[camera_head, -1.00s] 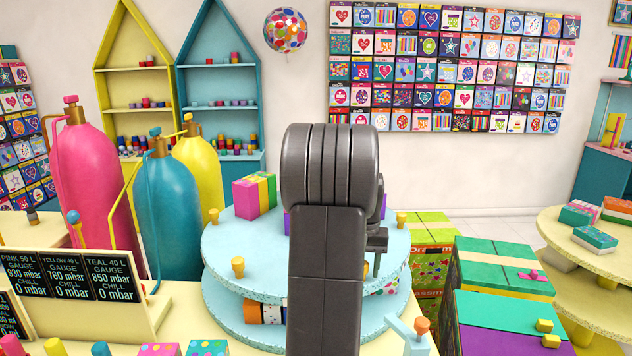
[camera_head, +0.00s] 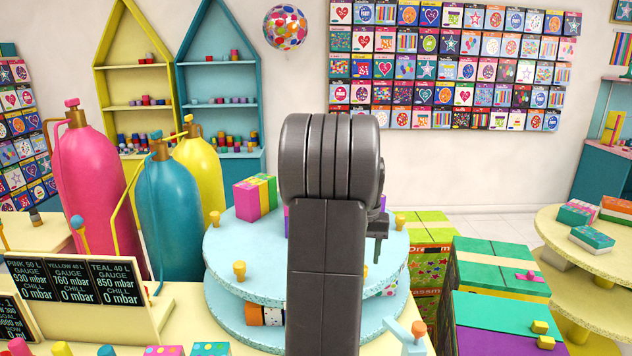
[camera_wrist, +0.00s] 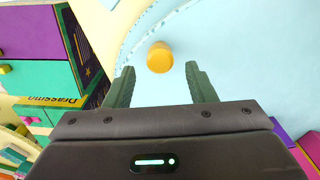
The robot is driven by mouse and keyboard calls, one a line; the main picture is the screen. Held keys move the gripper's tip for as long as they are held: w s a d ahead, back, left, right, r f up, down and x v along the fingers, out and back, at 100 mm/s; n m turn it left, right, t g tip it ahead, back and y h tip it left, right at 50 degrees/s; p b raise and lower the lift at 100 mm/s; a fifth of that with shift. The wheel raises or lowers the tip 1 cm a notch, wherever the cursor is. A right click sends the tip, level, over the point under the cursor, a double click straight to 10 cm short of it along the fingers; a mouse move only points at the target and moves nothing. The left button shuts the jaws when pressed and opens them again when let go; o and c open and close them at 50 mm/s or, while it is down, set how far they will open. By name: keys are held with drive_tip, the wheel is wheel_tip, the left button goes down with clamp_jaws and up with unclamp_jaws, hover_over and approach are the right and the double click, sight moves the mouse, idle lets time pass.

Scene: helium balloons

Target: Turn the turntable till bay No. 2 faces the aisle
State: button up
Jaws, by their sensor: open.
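The light-blue turntable (camera_head: 262,243) has two round tiers and stands in the middle of the head view, partly hidden behind my arm. Yellow pegs stand up around its upper rim, one at the front left (camera_head: 239,270) and one at the right (camera_head: 400,220). No bay number can be read on it. My gripper (camera_wrist: 161,84) is open and empty over the pale-blue top. In the wrist view a yellow peg (camera_wrist: 160,57) stands just beyond the fingertips, between their lines, apart from both fingers. In the head view the gripper shows only in part, right of my arm.
Pink, yellow and teal gas cylinders (camera_head: 168,205) stand left of the turntable. A gauge board (camera_head: 75,290) stands at the front left. Green and purple boxes (camera_head: 500,320) stand close on the right. Colourful packs (camera_head: 255,197) sit on the upper tier.

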wheel_tip(320, 180, up, 8)
drive_tip(key=shift+r, duration=0.2)
idle(0.8)
drive_tip(key=shift+f, duration=3.55)
wheel_tip(320, 180, up, 7)
wheel_tip(320, 180, down, 14)
drive_tip(key=b, duration=0.3)
drive_tip(key=shift+b, duration=0.4)
wheel_tip(320, 180, up, 13)
drive_tip(key=p, duration=0.4)
drive_tip(key=s+a+f, duration=0.2)
drive_tip(key=s, duration=0.6)
drive_tip(key=shift+s+f+n+t, duration=0.25)
drive_tip(key=shift+f+n+t, duration=0.05)
drive_tip(key=shift+f, duration=0.05)
